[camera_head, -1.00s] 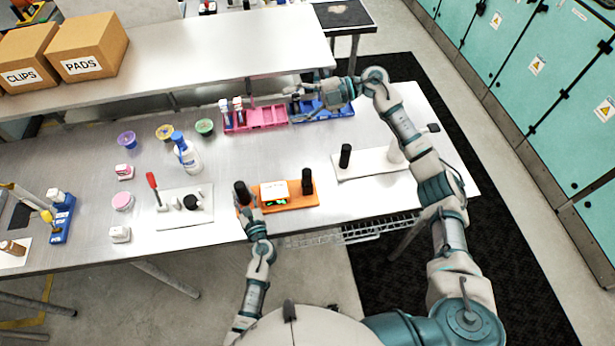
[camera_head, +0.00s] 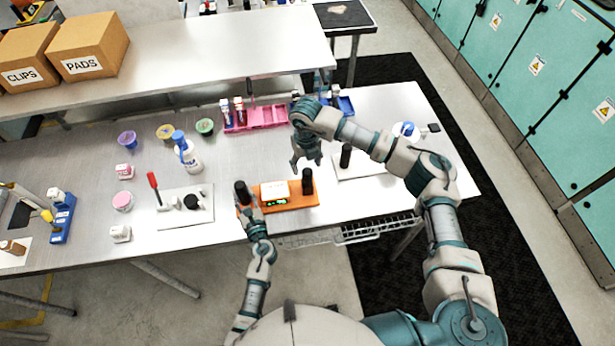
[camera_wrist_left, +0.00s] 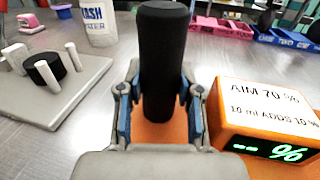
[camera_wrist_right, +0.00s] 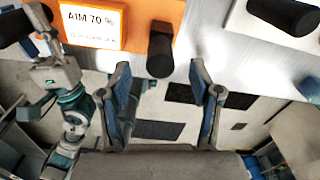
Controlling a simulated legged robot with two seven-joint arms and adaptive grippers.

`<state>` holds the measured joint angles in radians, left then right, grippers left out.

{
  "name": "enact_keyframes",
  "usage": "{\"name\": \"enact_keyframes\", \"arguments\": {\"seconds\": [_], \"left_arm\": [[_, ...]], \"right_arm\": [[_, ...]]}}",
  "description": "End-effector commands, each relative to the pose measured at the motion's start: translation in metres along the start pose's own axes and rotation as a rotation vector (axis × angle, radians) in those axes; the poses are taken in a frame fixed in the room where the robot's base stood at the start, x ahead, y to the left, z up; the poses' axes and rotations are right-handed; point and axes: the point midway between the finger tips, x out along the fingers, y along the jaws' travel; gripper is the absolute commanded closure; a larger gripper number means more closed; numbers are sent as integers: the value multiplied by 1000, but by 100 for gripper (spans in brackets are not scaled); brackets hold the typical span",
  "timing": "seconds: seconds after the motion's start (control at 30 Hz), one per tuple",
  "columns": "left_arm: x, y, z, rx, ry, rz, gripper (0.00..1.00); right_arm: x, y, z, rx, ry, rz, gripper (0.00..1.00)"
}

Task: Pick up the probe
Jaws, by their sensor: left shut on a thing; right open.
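An orange base (camera_head: 297,204) carries a meter box (camera_head: 274,192) with a white "AIM 70 %" label and a green display. A black upright cylinder (camera_head: 241,187) stands at its left end and another black cylinder (camera_head: 307,179) at its right end. I cannot tell which is the probe. My left gripper (camera_head: 246,206) is shut on the left cylinder, with a finger on each side in the left wrist view (camera_wrist_left: 160,65). My right gripper (camera_head: 306,162) is open and empty, above and behind the right cylinder, which also shows in the right wrist view (camera_wrist_right: 160,50).
A white board (camera_head: 362,164) with a black cylinder (camera_head: 345,156) lies right of the orange base. A pale board (camera_head: 185,212) with a red-handled tool lies left. A wash bottle (camera_head: 188,155), cups and pink (camera_head: 262,117) and blue racks stand behind.

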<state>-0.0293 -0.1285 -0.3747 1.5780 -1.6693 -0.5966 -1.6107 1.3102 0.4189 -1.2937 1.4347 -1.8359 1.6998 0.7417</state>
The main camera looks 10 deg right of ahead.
Motion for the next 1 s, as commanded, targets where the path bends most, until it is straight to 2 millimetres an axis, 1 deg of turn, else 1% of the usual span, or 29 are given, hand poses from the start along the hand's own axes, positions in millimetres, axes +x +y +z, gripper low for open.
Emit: {"name": "enact_keyframes", "arguments": {"seconds": [0.13,0.33,0.43,0.6,0.67,0.7,0.77,0.8,0.87,1.0], "left_arm": [[-1,-1,-2,1,4,-3,100],[-1,-1,-2,2,4,-4,100],[-1,-1,-2,2,4,-4,100],[-1,-1,-2,2,4,-4,100],[-1,-1,-2,2,4,-4,100],[-1,-1,-2,1,4,-4,100],[-1,-1,-2,1,4,-4,100],[-1,-1,-2,1,4,-3,100],[-1,-1,-2,1,4,-3,100],[-1,-1,-2,1,4,-3,100]], "right_arm": [[14,-1,-3,1,2,0,36],[46,-2,-6,2,3,0,36],[52,-2,-5,2,0,2,36],[51,-2,-5,2,0,1,36],[51,-2,-5,2,0,1,51],[51,-2,-5,1,0,1,61],[51,-2,-5,1,0,1,76],[51,-2,-5,1,0,1,86],[51,-2,-5,2,0,1,100],[51,-2,-5,2,0,1,100]]}}
